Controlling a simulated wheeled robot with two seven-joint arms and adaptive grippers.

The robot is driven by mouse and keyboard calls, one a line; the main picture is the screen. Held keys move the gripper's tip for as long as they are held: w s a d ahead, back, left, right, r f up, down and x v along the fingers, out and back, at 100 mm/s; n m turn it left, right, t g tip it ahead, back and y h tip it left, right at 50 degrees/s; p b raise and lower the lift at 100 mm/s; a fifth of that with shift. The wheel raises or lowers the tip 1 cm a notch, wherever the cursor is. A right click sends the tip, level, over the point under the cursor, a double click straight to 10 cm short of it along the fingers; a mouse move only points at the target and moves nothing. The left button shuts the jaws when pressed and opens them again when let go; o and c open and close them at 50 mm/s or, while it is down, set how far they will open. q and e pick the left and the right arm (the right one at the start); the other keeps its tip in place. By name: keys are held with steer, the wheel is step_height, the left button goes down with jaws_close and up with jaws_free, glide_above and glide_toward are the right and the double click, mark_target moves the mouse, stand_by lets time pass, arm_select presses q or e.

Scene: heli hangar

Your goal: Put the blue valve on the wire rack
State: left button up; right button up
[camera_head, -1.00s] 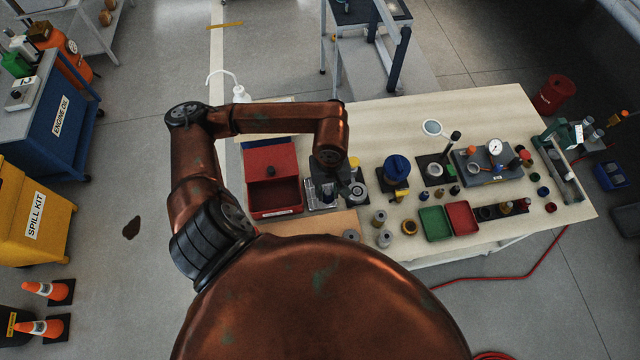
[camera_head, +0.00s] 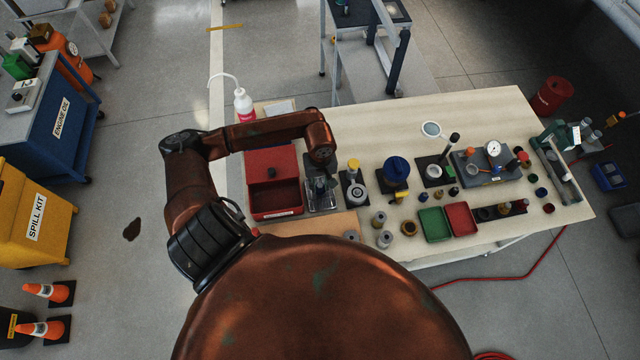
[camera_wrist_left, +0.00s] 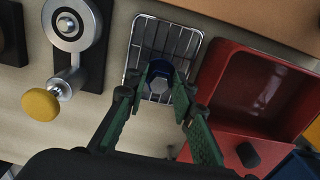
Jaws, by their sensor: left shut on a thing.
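The blue valve (camera_wrist_left: 157,69) is between the green fingers of my left gripper (camera_wrist_left: 167,88) in the left wrist view. It has a pale hexagonal part facing the camera. The gripper is shut on it. The wire rack (camera_wrist_left: 187,45) lies directly behind the valve in that view, with its bars showing around it. I cannot tell whether the valve touches the bars. In the head view my left gripper (camera_head: 320,178) points down over the rack (camera_head: 326,205), and the valve is hidden there. My right gripper is in neither view.
A red bin (camera_head: 272,213) stands close on one side of the rack. A stand with a yellow knob (camera_head: 353,163) is close on the other. Beyond it are a blue-topped part (camera_head: 397,167), small cups, and green (camera_head: 434,225) and red trays. The table's far middle is clear.

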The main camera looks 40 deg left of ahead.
mark_target(320, 186)
arm_select(q)
steer(key=shift+f, duration=0.1)
steer(key=o, duration=1.1)
step_height(320, 186, up, 12)
steer(key=shift+r, duration=0.2)
